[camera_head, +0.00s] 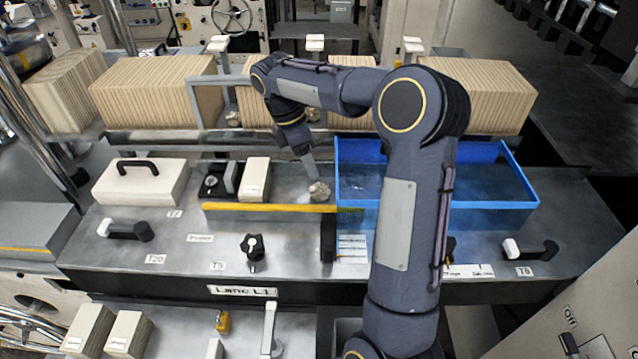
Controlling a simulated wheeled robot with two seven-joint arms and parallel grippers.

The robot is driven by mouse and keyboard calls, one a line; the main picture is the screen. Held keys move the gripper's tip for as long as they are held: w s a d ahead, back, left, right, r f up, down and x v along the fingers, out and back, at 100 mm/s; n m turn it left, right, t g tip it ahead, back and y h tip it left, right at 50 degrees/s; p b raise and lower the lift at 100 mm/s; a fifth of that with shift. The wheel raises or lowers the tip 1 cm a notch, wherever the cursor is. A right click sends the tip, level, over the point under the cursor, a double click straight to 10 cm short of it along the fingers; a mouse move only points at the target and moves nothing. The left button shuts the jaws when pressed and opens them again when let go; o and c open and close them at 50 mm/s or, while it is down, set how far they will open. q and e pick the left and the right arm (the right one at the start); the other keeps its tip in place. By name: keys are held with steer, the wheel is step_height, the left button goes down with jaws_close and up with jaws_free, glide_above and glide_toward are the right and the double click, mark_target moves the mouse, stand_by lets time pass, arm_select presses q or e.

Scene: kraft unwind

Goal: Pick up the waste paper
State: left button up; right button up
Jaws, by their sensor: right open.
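A crumpled ball of waste paper (319,193) lies on the grey metal table just left of the blue bin. My right gripper (311,174) points down just above this ball, slightly to its left. Its jaws are seen edge-on and nothing shows held in them. Two more crumpled paper pieces lie farther back by the paper stacks, one on the left (233,118) and one behind my gripper (313,114). The blue bin (480,217) stands to the right, partly hidden by my right arm. My left gripper is out of view.
A yellow strip (270,207) runs along the table in front of the ball. A black holder with a pale block (256,180) stands to its left. Large paper stacks (150,90) line the back. A black knob (253,246) and handles stand at the front.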

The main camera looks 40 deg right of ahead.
mark_target(317, 185)
steer(key=x, duration=0.7)
steer(key=shift+s+f, duration=0.3)
steer(key=shift+s, duration=0.05)
steer(key=shift+c, duration=0.2)
steer(key=c, duration=0.7)
